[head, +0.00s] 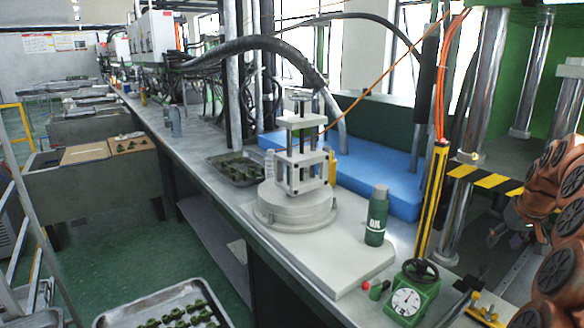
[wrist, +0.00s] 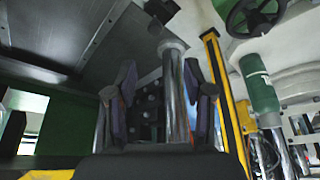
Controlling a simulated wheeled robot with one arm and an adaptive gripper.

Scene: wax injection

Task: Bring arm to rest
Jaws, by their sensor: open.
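My gripper (wrist: 162,90) is open in the wrist view, its two dark fingers apart. I see nothing held between them; a chrome column and a dark plate with holes show behind. In the head view my orange arm is at the right edge, and its dark end (head: 508,232) is small and partly hidden beside the press columns. The wrist picture looks turned over, with the green bottle (wrist: 258,82) and the gauge's handwheel (wrist: 258,14) at its right.
Chrome columns (head: 478,100) and a yellow-black striped bar (head: 487,180) stand close to my arm. The bench holds a green bottle (head: 376,216), a green gauge (head: 408,299), a white clamp fixture (head: 302,165) and a parts tray (head: 213,163). Green floor (head: 110,262) lies open at left.

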